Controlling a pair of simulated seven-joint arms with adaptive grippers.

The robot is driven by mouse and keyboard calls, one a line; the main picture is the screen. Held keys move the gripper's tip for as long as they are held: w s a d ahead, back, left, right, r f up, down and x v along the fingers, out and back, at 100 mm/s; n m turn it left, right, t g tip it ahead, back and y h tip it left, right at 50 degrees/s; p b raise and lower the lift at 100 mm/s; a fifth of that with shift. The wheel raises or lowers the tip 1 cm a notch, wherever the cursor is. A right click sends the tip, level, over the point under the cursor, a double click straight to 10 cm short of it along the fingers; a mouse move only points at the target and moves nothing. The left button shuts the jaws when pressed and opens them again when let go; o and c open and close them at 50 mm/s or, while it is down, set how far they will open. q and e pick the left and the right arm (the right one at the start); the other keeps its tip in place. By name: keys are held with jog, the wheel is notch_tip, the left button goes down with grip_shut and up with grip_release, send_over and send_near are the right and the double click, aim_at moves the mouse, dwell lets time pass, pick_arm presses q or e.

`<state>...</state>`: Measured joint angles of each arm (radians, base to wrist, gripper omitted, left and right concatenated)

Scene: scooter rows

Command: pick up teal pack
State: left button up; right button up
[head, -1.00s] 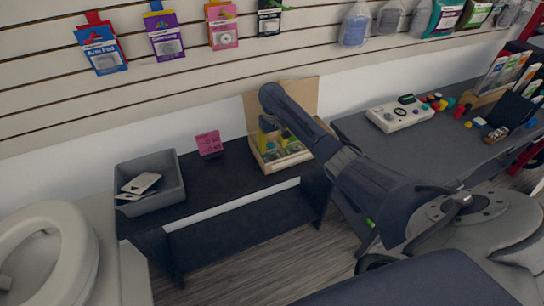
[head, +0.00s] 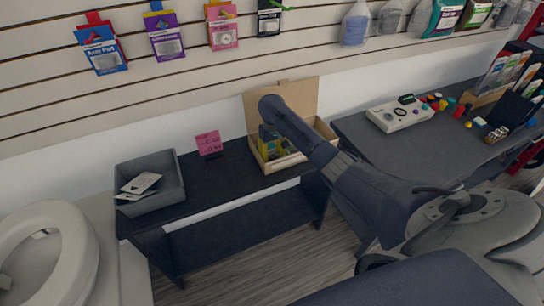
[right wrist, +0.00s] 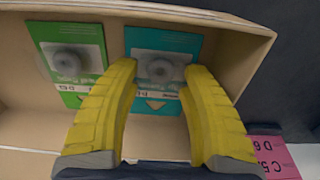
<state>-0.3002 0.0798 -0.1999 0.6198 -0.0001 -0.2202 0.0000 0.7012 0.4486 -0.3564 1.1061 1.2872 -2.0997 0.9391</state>
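The teal pack (right wrist: 163,62) stands against the wall of a cardboard box in the right wrist view, with a grey round part on its front. My right gripper (right wrist: 158,70) has its two yellow fingers spread, one on each side of the pack's lower part. I cannot tell whether they touch it. A green pack (right wrist: 72,60) is beside it, to the left. In the head view my right gripper (head: 268,135) reaches down into the open box (head: 318,133), and my arm hides part of it. My left gripper is not in view.
A grey bin (head: 150,205) with flat pieces and a pink price card (head: 209,143) share the dark shelf (head: 225,180). A white control box (head: 400,114) stands on the table at right. Packs hang on the slatted wall above.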

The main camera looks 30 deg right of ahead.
aim_at(272, 152)
jog(key=shift+c, duration=1.1)
notch_tip(272, 152, up, 20)
dwell(0.6)
